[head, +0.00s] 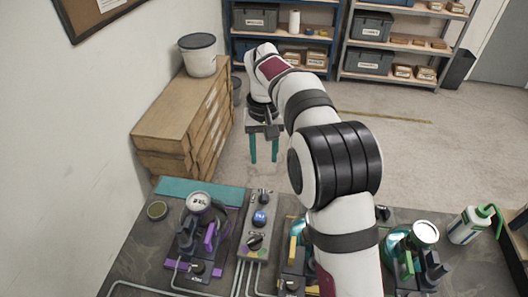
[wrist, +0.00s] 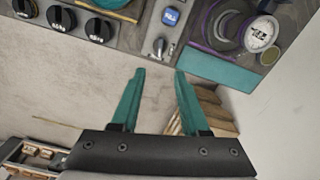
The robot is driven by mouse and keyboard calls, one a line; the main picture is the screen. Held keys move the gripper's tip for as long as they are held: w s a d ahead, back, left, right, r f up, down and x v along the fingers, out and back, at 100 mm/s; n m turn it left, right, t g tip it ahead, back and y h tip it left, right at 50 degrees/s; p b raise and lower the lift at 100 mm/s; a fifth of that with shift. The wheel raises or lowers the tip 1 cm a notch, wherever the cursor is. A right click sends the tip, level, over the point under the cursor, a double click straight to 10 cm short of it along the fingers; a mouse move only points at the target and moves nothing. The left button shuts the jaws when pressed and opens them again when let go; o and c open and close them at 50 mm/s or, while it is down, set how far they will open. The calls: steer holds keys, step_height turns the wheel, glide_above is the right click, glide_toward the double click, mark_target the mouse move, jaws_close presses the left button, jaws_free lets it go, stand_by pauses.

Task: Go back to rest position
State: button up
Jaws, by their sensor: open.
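My gripper (head: 264,158) hangs from my raised arm beyond the far edge of the workbench, over open floor in the head view. Its two teal fingers are apart with nothing between them. The wrist view also shows my gripper (wrist: 160,72) open and empty. Bare floor lies behind the fingers there, and the bench edge with its devices is at the top of the picture. My arm hides part of the middle of the bench in the head view.
On the bench (head: 130,262) stand a purple lever device (head: 190,238), a knob panel (head: 256,240), a green lever device (head: 408,265) and a white bottle (head: 468,225). A wooden cabinet (head: 165,125) with a bucket (head: 198,55) stands left. Shelves (head: 345,60) stand behind; the floor between is clear.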

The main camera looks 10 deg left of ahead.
steer(key=s+d+r+m, duration=0.3)
steer(key=s+d+r, duration=0.3)
steer(key=s+d, duration=0.25)
steer(key=s+d+f+m, duration=0.1)
steer(key=s+d, duration=0.1)
steer(key=s, duration=0.6)
steer(key=s+d+f+m+y, duration=0.1)
steer(key=s+d+f+m, duration=0.1)
steer(key=s, duration=0.6)
steer(key=s+d+f+m, duration=0.1)
steer(key=s+d+m, duration=0.1)
steer(key=s, duration=0.6)
steer(key=shift+s+d+f+y, duration=0.15)
steer(key=shift+d+f+y, duration=0.15)
steer(key=shift+y, duration=0.1)
